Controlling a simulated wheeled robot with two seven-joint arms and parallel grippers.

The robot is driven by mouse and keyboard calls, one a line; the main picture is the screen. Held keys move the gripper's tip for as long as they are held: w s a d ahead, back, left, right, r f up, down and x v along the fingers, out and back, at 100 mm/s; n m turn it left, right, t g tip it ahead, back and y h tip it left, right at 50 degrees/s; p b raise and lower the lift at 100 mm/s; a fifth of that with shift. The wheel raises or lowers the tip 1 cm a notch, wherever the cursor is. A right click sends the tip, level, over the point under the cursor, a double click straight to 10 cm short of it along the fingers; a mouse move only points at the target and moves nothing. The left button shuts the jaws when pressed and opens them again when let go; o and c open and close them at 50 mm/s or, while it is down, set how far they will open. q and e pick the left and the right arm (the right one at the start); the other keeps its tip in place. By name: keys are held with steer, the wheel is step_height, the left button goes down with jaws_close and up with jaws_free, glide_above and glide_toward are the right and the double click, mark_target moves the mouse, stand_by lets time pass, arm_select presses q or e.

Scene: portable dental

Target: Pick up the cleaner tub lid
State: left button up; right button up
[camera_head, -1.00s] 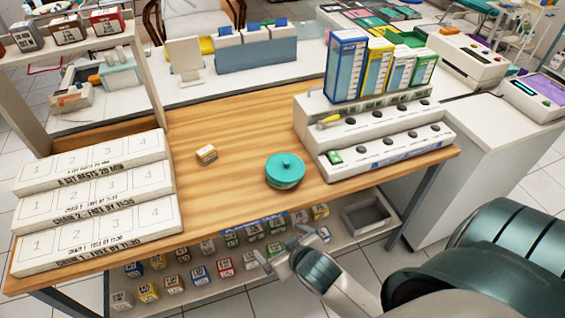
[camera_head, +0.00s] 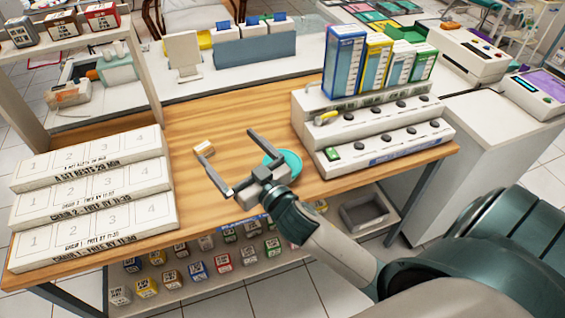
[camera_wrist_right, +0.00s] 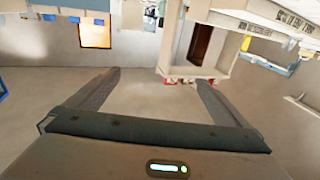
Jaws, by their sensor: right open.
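The teal cleaner tub lid (camera_head: 291,161) sits on its tub on the wooden table, right of the middle. My right gripper (camera_head: 238,162) is in front of and above it in the head view, partly covering the lid and hiding the tub. Its two fingers are spread wide, with nothing between them. In the right wrist view the same open fingers (camera_wrist_right: 158,85) point out into the room, and the lid is not seen there. My left gripper is not in view.
White stepped trays (camera_head: 95,190) fill the table's left end. A white stepped rack (camera_head: 375,135) with knobs and upright boxes stands at the right. Several small boxes sit on the shelf below (camera_head: 150,305).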

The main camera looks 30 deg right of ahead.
steer(key=a+r+n+g+y, duration=0.1)
steer(key=a+r+n+y, duration=0.9)
steer(key=r+y, duration=0.4)
steer(key=s+a+f+n+g+y, duration=0.25)
steer(key=a+n+g, duration=0.45)
steer(key=n+g, duration=0.45)
steer(key=w+d+f+m+g+h, duration=0.1)
steer(key=d+f+m+g+h, duration=0.1)
steer(key=d+f+g+h, duration=0.6)
steer(key=w+d+m+t+h, duration=0.2)
steer(key=d+m+h, duration=0.4)
steer(key=d, duration=1.9)
steer(key=h, duration=0.4)
steer(key=shift+w+d+r+h, duration=0.15)
steer(key=shift+w+r+h, duration=0.15)
steer(key=shift+r+h, duration=0.05)
